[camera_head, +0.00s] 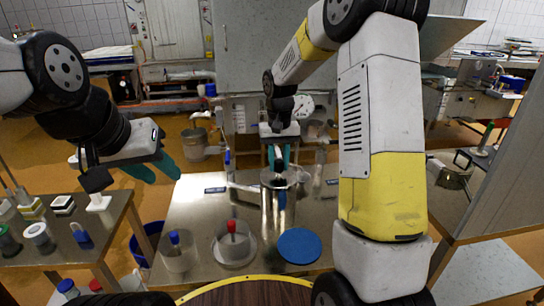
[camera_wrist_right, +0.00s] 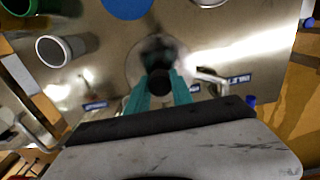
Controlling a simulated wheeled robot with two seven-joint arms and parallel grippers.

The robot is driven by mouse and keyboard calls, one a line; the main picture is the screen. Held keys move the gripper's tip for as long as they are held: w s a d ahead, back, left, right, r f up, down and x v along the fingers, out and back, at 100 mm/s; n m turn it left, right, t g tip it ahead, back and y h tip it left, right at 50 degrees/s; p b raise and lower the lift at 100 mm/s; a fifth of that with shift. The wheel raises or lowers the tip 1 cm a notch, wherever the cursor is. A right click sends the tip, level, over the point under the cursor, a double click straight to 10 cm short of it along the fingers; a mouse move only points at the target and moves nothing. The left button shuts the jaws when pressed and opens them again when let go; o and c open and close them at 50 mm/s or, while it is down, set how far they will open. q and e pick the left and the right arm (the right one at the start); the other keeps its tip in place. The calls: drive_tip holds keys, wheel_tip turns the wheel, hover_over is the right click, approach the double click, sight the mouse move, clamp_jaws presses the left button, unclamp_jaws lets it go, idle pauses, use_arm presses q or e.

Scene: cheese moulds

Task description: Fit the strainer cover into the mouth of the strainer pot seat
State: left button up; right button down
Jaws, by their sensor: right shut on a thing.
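My right gripper (camera_head: 279,160) points down over the steel table, its teal fingers shut on a dark knob, which I take to be that of the strainer cover (camera_head: 278,166). In the right wrist view the dark knob (camera_wrist_right: 158,82) sits between the fingertips. The strainer pot seat (camera_head: 290,180) appears as a round, shiny rim directly below the fingers; it also shows in the wrist view (camera_wrist_right: 134,64). Whether the cover is inside the mouth or just above it I cannot tell. My left gripper (camera_head: 152,172) is open and empty at the left, above the table's edge.
A blue disc (camera_head: 299,246) lies on the steel table (camera_head: 200,210) in front. A side table (camera_head: 60,215) at the left holds several small items.

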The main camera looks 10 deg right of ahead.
sight(279, 161)
drive_tip(key=shift+f, duration=0.25)
drive_tip(key=c, duration=1.1)
unclamp_jaws()
wheel_tip(279, 161, up, 12)
drive_tip(key=s+d+r+t+y, duration=0.1)
drive_tip(key=s+r, duration=0.2)
drive_tip(key=s, duration=0.3)
drive_tip(key=s+d+r+t, duration=0.1)
drive_tip(key=s+r+t, duration=0.1)
drive_tip(key=s+r, duration=0.25)
drive_tip(key=shift+s+d+f+n+t+y, duration=0.15)
drive_tip(key=shift+s+f+t, duration=0.35)
drive_tip(key=shift+s, duration=1.95)
drive_tip(key=shift+s+f+n+t+y, duration=0.1)
drive_tip(key=shift+s+f+t+y, duration=0.35)
drive_tip(key=shift+s, duration=1.95)
drive_tip(key=shift+s+d+f+n+t, duration=0.1)
drive_tip(key=shift+s+f+t, duration=0.4)
drive_tip(key=shift+s, duration=1.95)
